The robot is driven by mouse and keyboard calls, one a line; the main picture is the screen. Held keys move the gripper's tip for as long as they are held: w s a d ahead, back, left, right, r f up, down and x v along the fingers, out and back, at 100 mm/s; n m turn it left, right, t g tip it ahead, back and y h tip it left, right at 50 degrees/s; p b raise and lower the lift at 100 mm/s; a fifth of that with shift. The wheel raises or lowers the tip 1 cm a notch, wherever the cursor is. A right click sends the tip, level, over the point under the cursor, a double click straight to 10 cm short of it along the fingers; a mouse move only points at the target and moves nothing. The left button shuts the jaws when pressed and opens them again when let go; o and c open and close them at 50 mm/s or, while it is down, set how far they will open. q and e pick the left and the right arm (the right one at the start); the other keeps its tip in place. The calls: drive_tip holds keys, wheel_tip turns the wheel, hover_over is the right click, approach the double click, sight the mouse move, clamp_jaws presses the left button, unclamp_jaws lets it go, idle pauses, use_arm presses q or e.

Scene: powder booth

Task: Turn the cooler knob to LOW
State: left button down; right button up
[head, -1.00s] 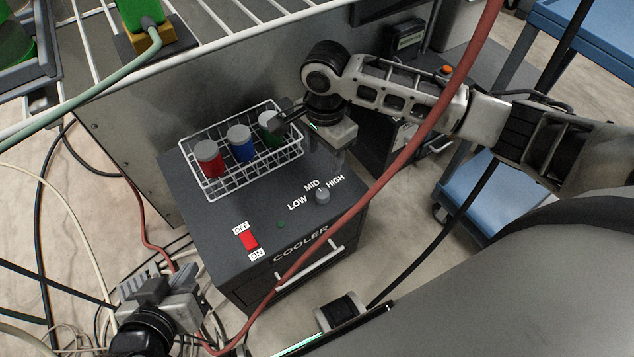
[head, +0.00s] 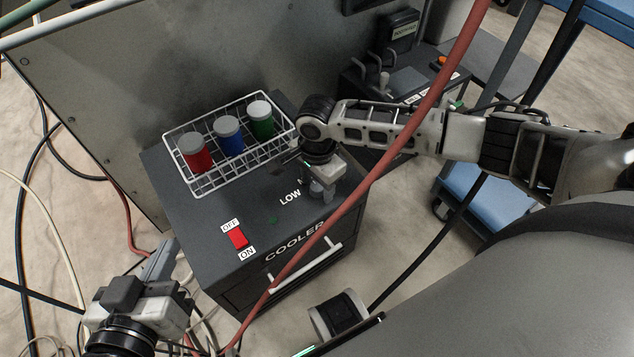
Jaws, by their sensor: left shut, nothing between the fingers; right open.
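The cooler (head: 200,210) is a dark grey box with a red OFF/ON switch (head: 238,238) and a LOW label (head: 290,197) on its top. The knob beside that label is largely hidden by my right gripper (head: 318,188), so I cannot tell its pointer direction or whether the fingers touch it. The MID and HIGH labels are covered too. My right gripper is open, low over the knob area. My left gripper (head: 162,260) is shut and empty at the lower left, beside the cooler's front left side.
A white wire basket (head: 190,186) with red (head: 196,157), blue (head: 230,141) and green (head: 262,124) grey-lidded jars stands at the cooler's back. A red hose (head: 400,140) crosses in front of my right arm. Cables lie on the floor at left. A blue cart (head: 480,200) stands at right.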

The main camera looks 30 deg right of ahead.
drive_tip(key=c, duration=1)
drive_tip(key=shift+r, duration=0.1)
drive_tip(key=shift+p, duration=0.55)
